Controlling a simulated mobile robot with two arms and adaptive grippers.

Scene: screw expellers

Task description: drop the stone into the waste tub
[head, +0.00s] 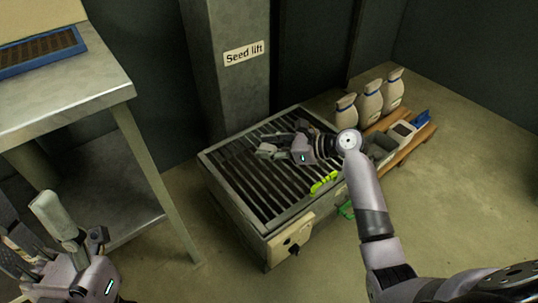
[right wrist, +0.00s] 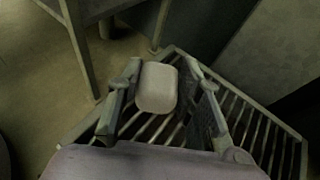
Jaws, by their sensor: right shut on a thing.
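My right gripper (head: 268,150) is above the slatted grate of the floor hopper (head: 215,180). In the right wrist view, a pale, rounded stone (right wrist: 157,88) sits between the fingers of this gripper (right wrist: 160,85), and the jaws are shut on it. The slats show below it. In the head view the stone is too small to tell from the fingers. A small grey open tub (head: 381,146) stands right of the hopper, partly behind my right arm; I cannot read any label on it. My left gripper (head: 55,235) is at the lower left, away from the hopper; its jaw opening is unclear.
Several pale sacks (head: 369,99) stand on a wooden pallet (head: 421,138) at the back right. A bright green tool (head: 324,182) lies on the hopper's edge. A metal table (head: 90,85) with a blue-edged tray (head: 40,50) is at left. The "Seed lift" column (head: 232,80) rises behind.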

